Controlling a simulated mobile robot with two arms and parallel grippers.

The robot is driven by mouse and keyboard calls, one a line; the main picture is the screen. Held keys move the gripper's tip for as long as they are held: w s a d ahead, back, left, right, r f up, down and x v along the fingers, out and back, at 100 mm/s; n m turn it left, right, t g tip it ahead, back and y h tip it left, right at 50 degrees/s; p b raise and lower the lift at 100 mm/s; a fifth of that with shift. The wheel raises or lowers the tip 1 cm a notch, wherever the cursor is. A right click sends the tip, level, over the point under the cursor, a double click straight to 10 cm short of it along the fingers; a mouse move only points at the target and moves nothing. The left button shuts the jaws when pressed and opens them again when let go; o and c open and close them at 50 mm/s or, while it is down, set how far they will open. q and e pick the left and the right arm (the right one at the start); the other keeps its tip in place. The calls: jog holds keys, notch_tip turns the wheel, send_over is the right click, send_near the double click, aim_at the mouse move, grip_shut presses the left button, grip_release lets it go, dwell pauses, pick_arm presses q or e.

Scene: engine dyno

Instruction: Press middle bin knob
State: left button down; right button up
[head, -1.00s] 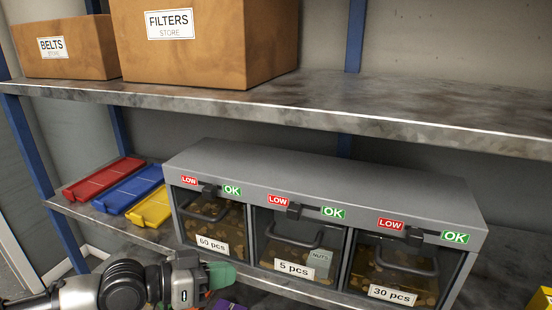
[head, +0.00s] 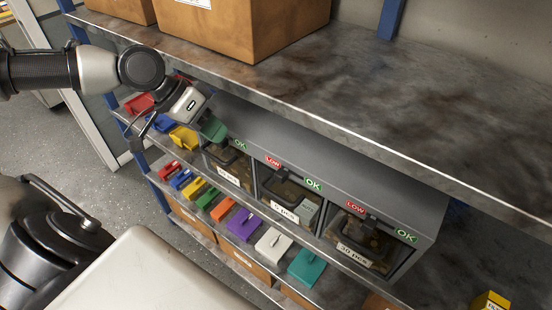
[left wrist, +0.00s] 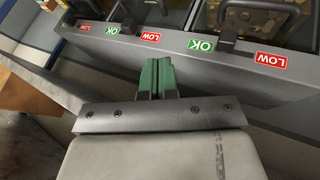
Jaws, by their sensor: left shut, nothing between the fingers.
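The grey bin unit (head: 330,150) stands on the middle shelf with three clear-fronted bins. The middle bin knob (head: 290,174) is a small dark block between the red LOW and green OK labels; it also shows in the left wrist view (left wrist: 129,23). A handle and a pale box show in the middle bin (head: 284,198). My left gripper (head: 213,129), with green fingertips, is shut and empty at the unit's left end, apart from the middle knob. In the left wrist view its fingertips (left wrist: 157,78) point toward the label strip. My right gripper is not in view.
The upper shelf (head: 350,90) with cardboard boxes (head: 260,28) overhangs the unit. Red, blue and yellow trays (head: 183,138) lie left of the unit. Several small coloured bins (head: 243,225) sit below the front. A yellow box (head: 490,301) is at lower right.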

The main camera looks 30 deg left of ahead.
aim_at(281, 176)
pick_arm(q)
jog(key=x, duration=0.3)
jog(key=d+p+x, duration=0.1)
jog(key=x, duration=0.3)
jog(key=d+r+x, duration=0.1)
jog(key=x, duration=0.3)
jog(key=shift+s+d, duration=0.15)
jog(key=shift+s, duration=0.15)
jog(key=shift+s+d+f+p, duration=0.15)
jog(key=shift+d+p, duration=0.15)
jog(key=shift+d, duration=0.25)
